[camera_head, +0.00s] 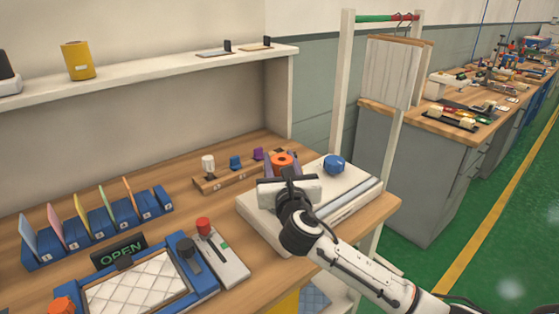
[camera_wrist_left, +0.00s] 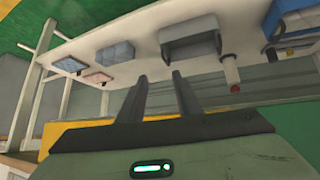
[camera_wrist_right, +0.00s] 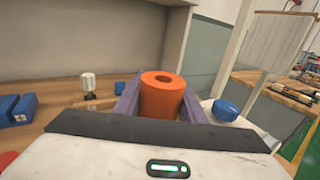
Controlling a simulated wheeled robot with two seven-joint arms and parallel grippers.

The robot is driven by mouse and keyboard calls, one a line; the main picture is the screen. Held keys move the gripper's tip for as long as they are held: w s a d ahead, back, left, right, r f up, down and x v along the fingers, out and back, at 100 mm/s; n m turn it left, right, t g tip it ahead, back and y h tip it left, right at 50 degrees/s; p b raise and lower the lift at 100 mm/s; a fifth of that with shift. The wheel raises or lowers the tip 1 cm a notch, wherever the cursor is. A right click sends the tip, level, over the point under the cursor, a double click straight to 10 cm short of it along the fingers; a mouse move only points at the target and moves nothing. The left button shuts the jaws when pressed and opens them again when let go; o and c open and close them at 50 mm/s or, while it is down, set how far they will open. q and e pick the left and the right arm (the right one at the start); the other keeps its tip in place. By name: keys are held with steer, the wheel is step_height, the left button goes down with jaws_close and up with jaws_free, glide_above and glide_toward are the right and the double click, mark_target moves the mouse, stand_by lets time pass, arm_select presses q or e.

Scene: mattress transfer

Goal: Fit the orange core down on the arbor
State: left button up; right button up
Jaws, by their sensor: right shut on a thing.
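The orange core (camera_head: 283,160) is an upright cylinder with a round hole in its top. It also shows in the right wrist view (camera_wrist_right: 164,100), between the two purple-grey fingers. My right gripper (camera_head: 281,164) is shut on it, above the back of the white flat unit (camera_head: 346,205). The core's lower end is hidden by my gripper, so its height above the surface cannot be told. No arbor can be made out; the gripper may hide it. My left gripper (camera_wrist_left: 160,77) is open and empty, outside the head view, facing shelves of bins.
A blue knob (camera_head: 334,164) stands on the white unit, right of the core. A wooden rack (camera_head: 225,180) with white, blue and purple pieces lies to the left. Blue card holders (camera_head: 95,235) and an OPEN sign (camera_head: 119,250) are further left. A shelf (camera_head: 150,78) runs above.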

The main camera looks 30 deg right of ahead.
steer(key=shift+p, duration=0.45)
stand_by(0.5)
steer(key=shift+f+b, duration=1.6)
steer(key=shift+f, duration=1.2)
steer(key=o, duration=1.1)
steer(key=v, duration=1)
steer(key=shift+s+a, duration=0.1)
steer(key=shift+s, duration=0.1)
